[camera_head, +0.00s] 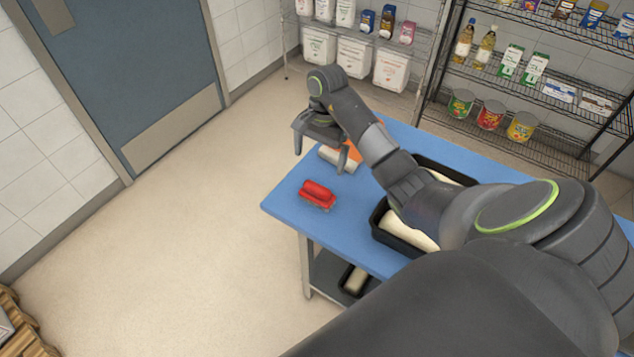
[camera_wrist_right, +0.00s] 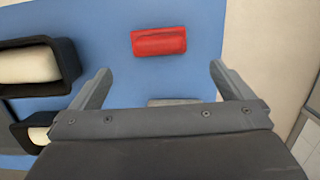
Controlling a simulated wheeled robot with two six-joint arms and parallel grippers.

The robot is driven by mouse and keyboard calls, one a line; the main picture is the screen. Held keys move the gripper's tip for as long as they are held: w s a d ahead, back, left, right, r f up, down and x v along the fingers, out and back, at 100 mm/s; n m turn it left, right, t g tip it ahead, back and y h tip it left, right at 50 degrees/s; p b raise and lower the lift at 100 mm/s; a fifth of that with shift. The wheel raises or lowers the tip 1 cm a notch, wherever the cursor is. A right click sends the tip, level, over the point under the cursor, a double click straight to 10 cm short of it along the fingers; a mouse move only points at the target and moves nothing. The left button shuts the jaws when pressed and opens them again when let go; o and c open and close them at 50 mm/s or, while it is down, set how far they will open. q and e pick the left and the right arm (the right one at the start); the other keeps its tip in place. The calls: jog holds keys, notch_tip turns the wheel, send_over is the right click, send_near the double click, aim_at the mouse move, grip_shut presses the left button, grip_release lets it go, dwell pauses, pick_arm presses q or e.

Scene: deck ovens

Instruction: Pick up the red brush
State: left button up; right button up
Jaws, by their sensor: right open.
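The red brush (camera_head: 317,194) lies on the blue table top (camera_head: 284,205) near its left corner. It also shows in the right wrist view (camera_wrist_right: 159,42), at the top centre, beyond the fingertips and between their lines. My right gripper (camera_head: 320,160) is open and empty above the table, behind the brush in the head view, and apart from it. Its two fingers show spread wide in the right wrist view (camera_wrist_right: 160,80). My left gripper is not in view.
Black pans with pale dough (camera_head: 404,233) stand on the table right of the brush. An orange and white object (camera_head: 338,158) lies partly behind my right gripper. Shelves with cans (camera_head: 490,115) stand behind. The floor left of the table is clear.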

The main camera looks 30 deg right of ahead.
aim_at(317, 186)
jog(key=f+b, duration=0.4)
jog(key=f, duration=0.1)
jog(key=a+f+b, duration=0.1)
jog(key=f+b, duration=0.1)
jog(key=f, duration=0.1)
jog(key=shift+s+a, duration=0.1)
jog(key=shift+s, duration=0.1)
jog(key=f+b, duration=0.2)
jog(key=b, duration=0.1)
jog(key=shift+s+f, duration=0.2)
jog(key=shift+f, duration=0.2)
jog(key=shift+a+f, duration=0.1)
jog(key=shift+f, duration=0.25)
jog(key=shift+a+f+p, duration=0.1)
jog(key=shift+f+p, duration=0.35)
jog(key=shift+f, duration=0.3)
jog(key=c, duration=0.8)
jog(key=shift+o, duration=0.2)
jog(key=shift+r, duration=0.1)
